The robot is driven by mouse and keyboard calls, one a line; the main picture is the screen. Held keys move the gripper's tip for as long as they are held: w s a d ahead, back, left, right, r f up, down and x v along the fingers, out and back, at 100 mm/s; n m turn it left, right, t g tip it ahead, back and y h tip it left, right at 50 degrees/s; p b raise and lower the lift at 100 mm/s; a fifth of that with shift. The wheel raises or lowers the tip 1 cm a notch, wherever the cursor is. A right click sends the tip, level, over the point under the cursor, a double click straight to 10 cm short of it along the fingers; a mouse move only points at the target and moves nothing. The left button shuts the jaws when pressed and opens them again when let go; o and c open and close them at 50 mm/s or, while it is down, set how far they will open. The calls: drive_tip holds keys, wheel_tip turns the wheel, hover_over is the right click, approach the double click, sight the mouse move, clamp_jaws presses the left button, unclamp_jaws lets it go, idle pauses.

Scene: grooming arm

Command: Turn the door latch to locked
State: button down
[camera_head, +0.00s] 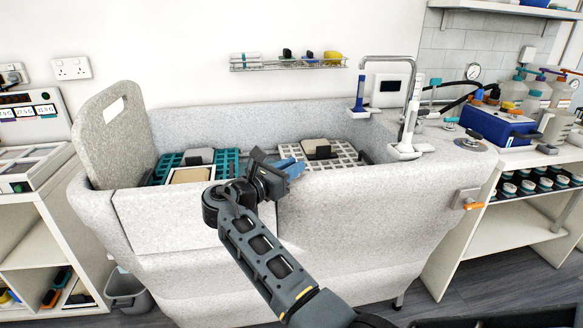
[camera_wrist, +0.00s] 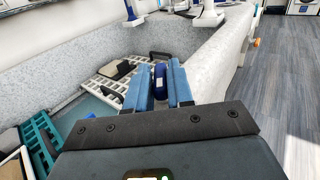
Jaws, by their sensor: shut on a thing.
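A metal latch plate with an orange lever (camera_head: 472,205) is on the right front of the grey speckled tub (camera_head: 400,205). The lever looks roughly level, but its exact setting is too small to tell. A small orange spot at the tub's outer side in the wrist view (camera_wrist: 256,42) appears to be the same lever. My gripper (camera_head: 289,167) is over the tub's front rim, well left of the latch and apart from it. In the wrist view its blue fingers (camera_wrist: 159,84) are closed around a dark blue rounded thing (camera_wrist: 159,75), mostly hidden between them.
A white grid rack (camera_head: 345,158) with a beige-topped block and a teal rack (camera_head: 228,160) are inside the tub. A tap (camera_head: 405,145) stands at the right rim. A blue box (camera_head: 495,124) is on the right shelf unit. Floor right of the tub looks clear.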

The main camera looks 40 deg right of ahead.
drive_tip(key=shift+f, duration=0.1)
drive_tip(key=c, duration=1.1)
unclamp_jaws()
drive_tip(key=shift+s+a, duration=0.2)
drive_tip(key=shift+a, duration=3.65)
